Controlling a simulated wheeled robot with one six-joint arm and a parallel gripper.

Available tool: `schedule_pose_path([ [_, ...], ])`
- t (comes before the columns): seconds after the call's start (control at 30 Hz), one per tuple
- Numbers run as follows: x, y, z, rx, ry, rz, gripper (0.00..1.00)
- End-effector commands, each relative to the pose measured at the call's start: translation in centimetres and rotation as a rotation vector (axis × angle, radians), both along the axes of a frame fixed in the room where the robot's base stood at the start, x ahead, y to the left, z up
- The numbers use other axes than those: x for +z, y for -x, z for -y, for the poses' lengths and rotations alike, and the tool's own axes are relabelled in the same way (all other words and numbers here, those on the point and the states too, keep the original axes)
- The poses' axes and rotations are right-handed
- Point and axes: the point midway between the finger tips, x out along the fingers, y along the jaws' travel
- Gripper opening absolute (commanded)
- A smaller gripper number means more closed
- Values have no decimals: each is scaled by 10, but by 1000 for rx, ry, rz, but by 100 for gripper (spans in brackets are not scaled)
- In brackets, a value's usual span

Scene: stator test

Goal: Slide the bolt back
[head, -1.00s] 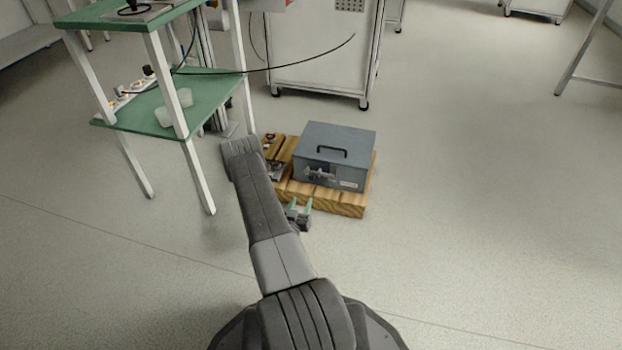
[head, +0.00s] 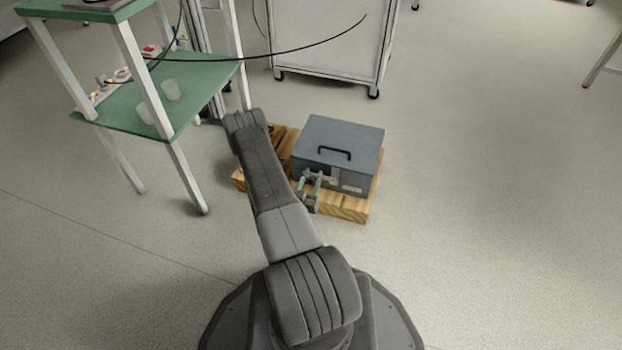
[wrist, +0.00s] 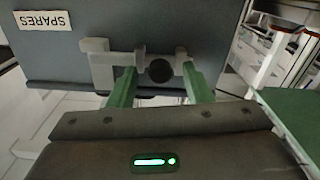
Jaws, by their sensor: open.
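A grey metal box (head: 340,136) with a dark top handle sits on a wooden pallet. Its front carries a light grey bolt (wrist: 126,58) in brackets, with a round black knob (wrist: 160,71). The bolt also shows small in the head view, partly behind my fingers. My gripper (head: 310,183) is open at the box front. In the wrist view its green fingers (wrist: 160,78) stand on either side of the knob, with a gap on each side. Whether the fingertips touch the bolt's metal parts I cannot tell.
The pallet (head: 347,208) lies on open floor. A green-topped shelf unit (head: 190,85) stands to the left, holding translucent cups. A white cabinet (head: 330,45) on castors is behind, with a black cable hanging before it. A "SPARES" label (wrist: 41,20) is on the box. Floor to the right is clear.

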Motion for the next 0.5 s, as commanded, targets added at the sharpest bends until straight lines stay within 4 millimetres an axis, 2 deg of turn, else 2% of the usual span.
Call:
schedule_pose_path([
  [0.2, 0, 0, 0, 0, 0, 0, 45],
  [0.43, 0, 0, 0, 0, 0, 0, 0],
  [0.5, 0, 0, 0, 0, 0, 0, 0],
])
